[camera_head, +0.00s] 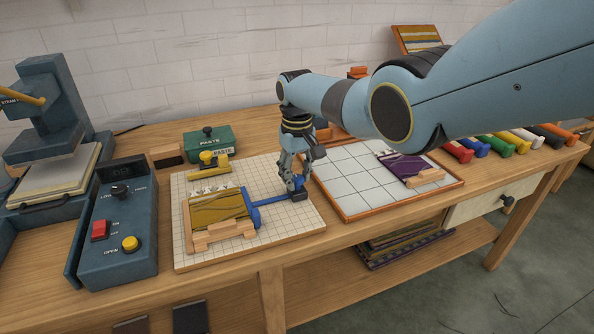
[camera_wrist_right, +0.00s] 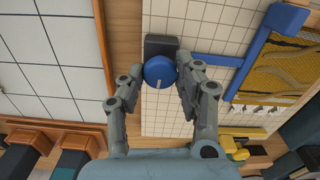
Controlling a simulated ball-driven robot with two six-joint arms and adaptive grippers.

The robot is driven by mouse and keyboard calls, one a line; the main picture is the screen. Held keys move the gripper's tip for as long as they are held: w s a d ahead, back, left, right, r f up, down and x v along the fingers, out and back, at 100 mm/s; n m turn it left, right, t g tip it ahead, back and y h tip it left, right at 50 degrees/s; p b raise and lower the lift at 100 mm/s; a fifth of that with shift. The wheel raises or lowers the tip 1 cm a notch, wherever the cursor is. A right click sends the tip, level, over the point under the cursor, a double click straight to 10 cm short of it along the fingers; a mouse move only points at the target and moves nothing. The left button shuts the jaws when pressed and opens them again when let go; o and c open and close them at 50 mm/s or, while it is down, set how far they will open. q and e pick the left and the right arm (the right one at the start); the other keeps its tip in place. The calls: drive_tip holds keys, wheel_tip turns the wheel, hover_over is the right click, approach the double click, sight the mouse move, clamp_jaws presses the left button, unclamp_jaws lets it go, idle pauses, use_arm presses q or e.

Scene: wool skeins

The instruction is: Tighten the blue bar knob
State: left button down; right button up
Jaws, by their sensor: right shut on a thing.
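The round blue knob (camera_wrist_right: 159,71) has a pale mark on its top and sits on a dark block (camera_wrist_right: 161,44). A thin blue arm (camera_wrist_right: 215,59) joins that block to the blue bar (camera_wrist_right: 248,68). The bar (camera_head: 255,215) stands along the right side of a yellow and dark patterned piece (camera_head: 218,208) on the gridded board (camera_head: 300,229). My right gripper (camera_head: 297,181) points down at the knob. In the right wrist view its fingers (camera_wrist_right: 159,76) are closed on the knob from both sides. In the head view the fingers mostly hide the knob. My left gripper is in neither view.
A white tiled tray (camera_head: 345,180) with a purple piece lies right of the board. A blue-grey control box (camera_head: 118,225) and a press (camera_head: 50,120) stand at the left. A green paste box (camera_head: 208,142) is behind. Several coloured rolls (camera_head: 480,146) lie at the right.

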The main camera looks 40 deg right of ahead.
sight(297, 177)
drive_tip(key=m+p, duration=0.1)
drive_tip(key=m, duration=0.4)
drive_tip(key=shift+r+m, duration=0.1)
drive_tip(key=shift+m, duration=2.4)
drive_tip(key=shift+w, duration=0.1)
drive_tip(key=o, duration=1.2)
drive_tip(key=shift+c, duration=0.2)
wheel_tip(297, 177, up, 12)
